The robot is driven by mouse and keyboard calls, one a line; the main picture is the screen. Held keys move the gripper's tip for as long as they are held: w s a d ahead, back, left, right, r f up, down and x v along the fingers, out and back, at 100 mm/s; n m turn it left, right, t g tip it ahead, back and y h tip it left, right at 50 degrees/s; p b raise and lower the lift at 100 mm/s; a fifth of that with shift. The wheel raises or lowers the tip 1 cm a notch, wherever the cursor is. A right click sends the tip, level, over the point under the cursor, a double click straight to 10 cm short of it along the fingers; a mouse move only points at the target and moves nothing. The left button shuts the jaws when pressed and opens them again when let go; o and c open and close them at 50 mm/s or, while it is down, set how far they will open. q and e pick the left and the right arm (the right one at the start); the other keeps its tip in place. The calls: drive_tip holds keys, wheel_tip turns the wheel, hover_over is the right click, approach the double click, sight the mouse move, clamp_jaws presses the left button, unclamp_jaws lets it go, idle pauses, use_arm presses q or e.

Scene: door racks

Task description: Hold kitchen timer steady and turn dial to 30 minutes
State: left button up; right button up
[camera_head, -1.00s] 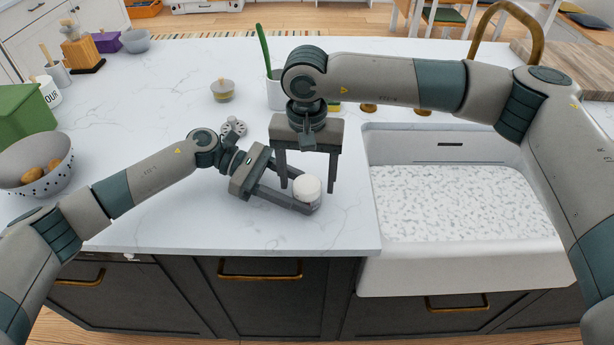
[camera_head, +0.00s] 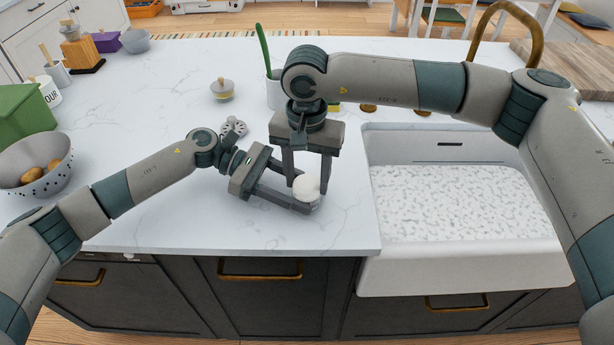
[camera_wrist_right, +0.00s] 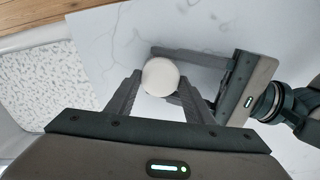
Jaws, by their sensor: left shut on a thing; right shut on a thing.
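The kitchen timer (camera_head: 306,189) is a small round thing with a white top, standing upright near the counter's front edge. In the right wrist view its plain white top (camera_wrist_right: 160,77) faces me, and no minute marks can be made out. My left gripper (camera_head: 305,203) comes in low from the left and is shut on the timer's lower part. My right gripper (camera_head: 310,181) points down from above and is shut on the timer's upper part. In the right wrist view its fingers (camera_wrist_right: 159,84) flank the white top. The dial's setting cannot be read.
The white sink (camera_head: 455,200) lies to the right of the timer. A grey-lidded jar (camera_head: 222,91), a small grey knobbed object (camera_head: 234,126) and a white utensil pot (camera_head: 274,94) stand behind the grippers. The counter (camera_head: 180,230) is clear at front left.

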sight(307, 181)
drive_tip(key=o, duration=1.1)
drive_tip(key=shift+r, duration=0.1)
wheel_tip(307, 181, up, 12)
drive_tip(key=shift+f, duration=0.1)
use_arm(q)
drive_tip(key=o, duration=0.9)
drive_tip(key=shift+c, duration=0.2)
drive_tip(key=shift+a, duration=0.15)
drive_tip(key=v, duration=1.1)
drive_tip(key=shift+w+a+r, duration=0.2)
drive_tip(key=shift+a, duration=0.1)
